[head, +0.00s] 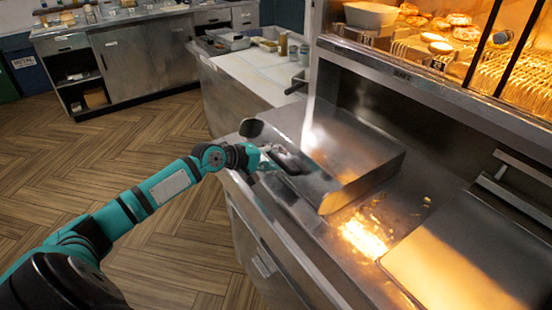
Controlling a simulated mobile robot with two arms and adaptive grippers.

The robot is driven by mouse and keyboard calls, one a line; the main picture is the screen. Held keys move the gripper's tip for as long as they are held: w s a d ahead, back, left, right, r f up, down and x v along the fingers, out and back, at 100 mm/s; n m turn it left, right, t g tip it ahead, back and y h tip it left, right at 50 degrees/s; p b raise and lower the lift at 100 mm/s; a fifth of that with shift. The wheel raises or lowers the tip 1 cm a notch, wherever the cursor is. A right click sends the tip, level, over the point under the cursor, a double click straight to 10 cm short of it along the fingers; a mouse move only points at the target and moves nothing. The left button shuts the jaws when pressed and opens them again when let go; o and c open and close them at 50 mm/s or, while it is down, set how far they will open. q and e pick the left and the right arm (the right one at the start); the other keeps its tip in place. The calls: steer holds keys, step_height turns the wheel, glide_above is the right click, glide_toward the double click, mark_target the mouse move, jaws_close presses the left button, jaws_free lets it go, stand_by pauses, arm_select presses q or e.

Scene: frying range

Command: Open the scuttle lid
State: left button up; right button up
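A shiny steel lid-like panel with raised edges (352,150) sits on the range counter at the centre. It seems tilted, with its right edge standing above the counter. My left gripper (274,157) is at its left side, beside a dark elongated part (289,163) near the panel's front left corner. I cannot tell whether the fingers touch it or are open or shut. Brightly lit yellow chips (366,235) show just to the right of the panel. My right gripper is out of view.
A flat steel cover (465,255) lies at the right, with a bar (522,172) behind it. A heated glass cabinet (465,50) with food stands above the back. A white-topped counter (262,70) is beyond. The wooden floor (160,140) at left is clear.

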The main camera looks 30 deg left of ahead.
arm_select(q)
jaws_close()
steer(key=shift+r, duration=0.1)
